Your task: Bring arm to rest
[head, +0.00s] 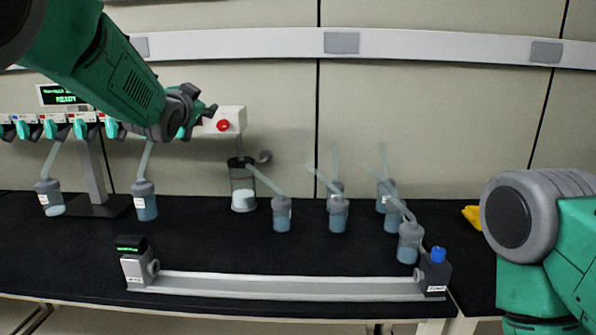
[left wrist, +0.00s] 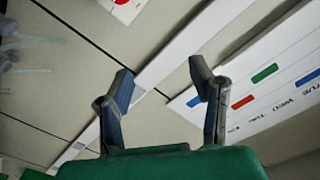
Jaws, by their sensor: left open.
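My left arm comes in from the upper left in the head view. Its gripper (head: 205,108) is raised in front of the back wall, left of the white box with the red button. In the left wrist view the two fingers of my left gripper (left wrist: 163,85) stand apart with nothing between them, facing the wall and a white panel. My right arm shows at the right edge of the head view, as a grey joint and green link. My right gripper is not in view.
Several flasks with tubes, one a blue-filled flask (head: 282,213), stand on the black bench (head: 200,245). A freeze dryer manifold (head: 60,118) with valves is at left. The white box (head: 226,121) is on the wall side. A metal rail (head: 290,287) lies along the front. A yellow item (head: 472,216) is at right.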

